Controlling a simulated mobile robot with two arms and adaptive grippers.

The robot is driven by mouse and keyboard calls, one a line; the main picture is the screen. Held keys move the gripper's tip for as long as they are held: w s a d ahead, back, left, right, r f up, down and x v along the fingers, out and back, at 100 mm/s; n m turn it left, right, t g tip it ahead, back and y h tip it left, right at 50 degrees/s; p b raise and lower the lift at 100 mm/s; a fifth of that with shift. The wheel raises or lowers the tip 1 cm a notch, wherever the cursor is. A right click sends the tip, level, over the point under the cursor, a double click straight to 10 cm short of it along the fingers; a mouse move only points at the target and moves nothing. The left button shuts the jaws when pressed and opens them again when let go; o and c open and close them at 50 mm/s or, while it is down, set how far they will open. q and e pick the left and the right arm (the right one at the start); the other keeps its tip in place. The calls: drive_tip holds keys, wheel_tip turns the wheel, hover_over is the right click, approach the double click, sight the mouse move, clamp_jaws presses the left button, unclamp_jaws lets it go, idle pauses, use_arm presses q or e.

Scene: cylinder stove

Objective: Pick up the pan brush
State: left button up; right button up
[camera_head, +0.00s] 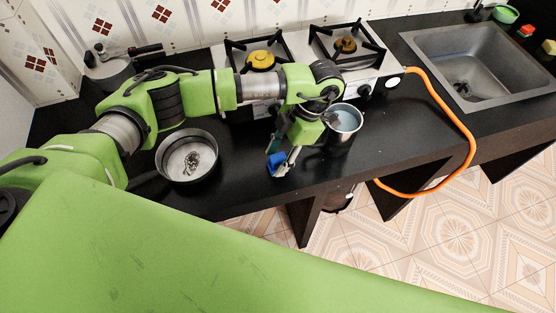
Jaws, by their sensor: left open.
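A small blue object (276,164), perhaps the pan brush, is at the front edge of the black counter. It is partly hidden by my left gripper, and its full shape is too small to tell. My left gripper (285,160) points down right at the blue object, with its jaws open. I cannot tell whether the fingers touch it. My right gripper is out of view.
A dark pan (211,146) with a grey wiry scrap inside stands left of the gripper. A metal pot (341,135) stands close on its right. The counter right of the pot is clear.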

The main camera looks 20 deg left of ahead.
use_arm(q)
clamp_jaws()
drive_tip(key=shift+r, duration=0.1)
drive_tip(key=shift+w+r, duration=0.1)
drive_tip(key=shift+r, duration=0.15)
wheel_tip(320, 180, up, 2)
drive_tip(key=shift+r+b, duration=0.1)
drive_tip(key=shift+b, duration=0.25)
drive_tip(key=s+d+r+b, duration=0.3)
drive_tip(key=s+d+r, duration=0.5)
drive_tip(key=d+r, duration=0.2)
drive_tip(key=shift+s+d, duration=0.35)
drive_tip(key=shift+d, duration=0.25)
